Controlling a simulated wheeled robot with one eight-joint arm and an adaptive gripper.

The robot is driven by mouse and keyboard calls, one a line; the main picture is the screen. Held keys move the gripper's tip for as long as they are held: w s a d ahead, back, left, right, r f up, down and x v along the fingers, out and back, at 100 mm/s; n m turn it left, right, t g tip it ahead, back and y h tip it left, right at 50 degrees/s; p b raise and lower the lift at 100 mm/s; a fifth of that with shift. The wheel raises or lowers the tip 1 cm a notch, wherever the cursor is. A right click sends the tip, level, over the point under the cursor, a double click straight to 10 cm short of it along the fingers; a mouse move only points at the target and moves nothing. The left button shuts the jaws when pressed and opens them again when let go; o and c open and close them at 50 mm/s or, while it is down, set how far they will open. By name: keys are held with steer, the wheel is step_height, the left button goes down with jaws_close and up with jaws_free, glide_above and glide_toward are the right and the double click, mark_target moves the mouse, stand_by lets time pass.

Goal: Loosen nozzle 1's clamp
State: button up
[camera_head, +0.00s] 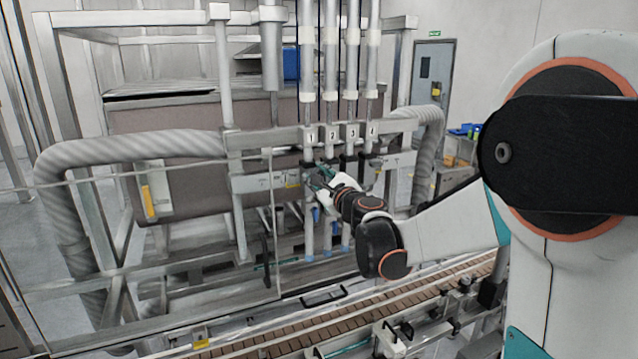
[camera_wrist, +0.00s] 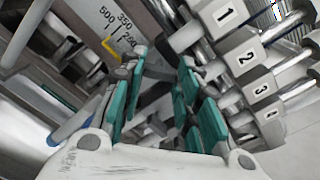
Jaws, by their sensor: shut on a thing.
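The number plate 1 (camera_head: 311,136) marks the leftmost of the filler's nozzles, and nozzle 1 (camera_head: 308,215) hangs below it. My gripper (camera_head: 322,180) is at the front of nozzle 1, just below the number plates. In the wrist view my gripper's (camera_wrist: 163,62) teal finger pads reach in from both sides just beside plate 1 (camera_wrist: 225,14). It is shut on nozzle 1's clamp, as far as its place shows. The clamp is mostly hidden between the pads, so its handle angle cannot be told.
Nozzles with plates 2 (camera_head: 332,134), 3 (camera_head: 351,131) and 4 stand close to the right. A brown conveyor (camera_head: 300,338) with rails runs below. A ribbed grey hose (camera_head: 130,148) lies left, and a clear guard panel stands at the front left.

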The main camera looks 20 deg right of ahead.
steer(key=n+b, duration=0.3)
steer(key=n, duration=0.7)
steer(key=shift+n, duration=0.3)
stand_by(0.4)
steer(key=o, duration=1.1)
steer(key=shift+c, duration=0.2)
steer(key=s, duration=0.7)
steer(key=shift+s, duration=0.3)
steer(key=shift+d, duration=0.1)
